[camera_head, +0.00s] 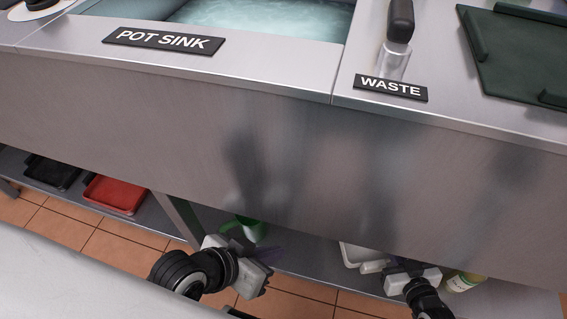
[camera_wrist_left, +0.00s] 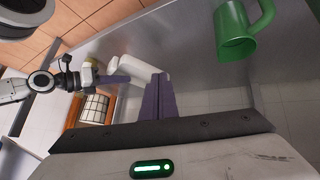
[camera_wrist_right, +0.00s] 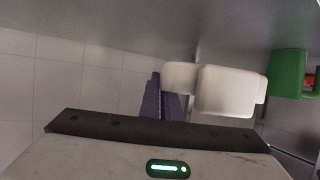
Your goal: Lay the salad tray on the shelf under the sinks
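A white, rounded tray-like container (camera_head: 355,254) sits on the shelf under the sinks (camera_head: 312,256), partly hidden by the counter front. It also shows in the right wrist view (camera_wrist_right: 226,91) and in the left wrist view (camera_wrist_left: 120,68). I cannot tell its contents. My right gripper (camera_head: 375,267) is beside the container; its purple fingers (camera_wrist_right: 160,103) are together with nothing visible between them. My left gripper (camera_head: 268,256) is at the shelf, left of the container, near a green jug. Its purple fingers (camera_wrist_left: 160,94) are together and empty.
The green jug (camera_wrist_left: 238,32) stands close to my left gripper on the shelf. A yellowish bottle (camera_head: 460,282) is right of my right gripper. A red tray (camera_head: 115,194) and a black tray (camera_head: 52,172) lie at left. The steel front (camera_head: 180,125) overhangs the shelf.

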